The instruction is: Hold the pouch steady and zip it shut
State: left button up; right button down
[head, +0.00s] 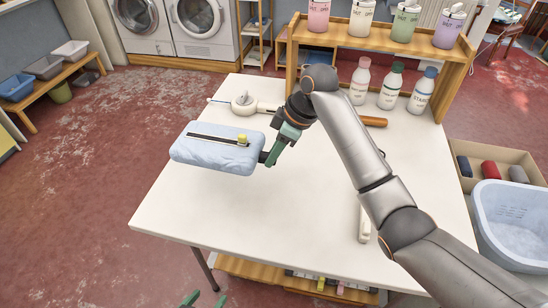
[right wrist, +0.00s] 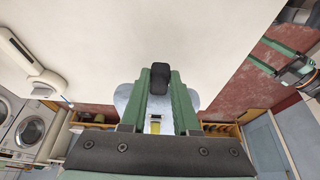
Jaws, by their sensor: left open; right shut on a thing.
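The pouch (head: 205,155) is light blue and puffy, at the left side of the white table in the head view. A dark zip strip (head: 205,137) runs along its top, with a yellow slider (head: 242,139) near the right end. My right gripper (head: 269,158) is at the pouch's right end. In the right wrist view its green fingers (right wrist: 160,73) are shut on a dark tab, with the pouch (right wrist: 122,96) behind them. I cannot tell whether the pouch touches the table. My left gripper (head: 205,300) is open and empty at the bottom edge, apart from the pouch.
The table (head: 300,215) is bare in front of the pouch. A white iron-like object (head: 243,103) lies behind it. Bottles (head: 390,88) and a wooden shelf (head: 455,80) stand at the back right. A pale basket (head: 510,215) is at the right.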

send_over(269, 188)
jog(key=d, duration=0.1)
jog(key=f, duration=0.7)
jog(key=shift+s+d, duration=0.15)
jog(key=shift+s, duration=0.1)
jog(key=shift+f, duration=0.15)
jog(key=shift+f, duration=1.35)
jog(key=c, duration=0.9)
grip_release()
jog(key=shift+o, duration=0.2)
jog(key=shift+r+p, duration=0.3)
jog(key=shift+p, duration=0.4)
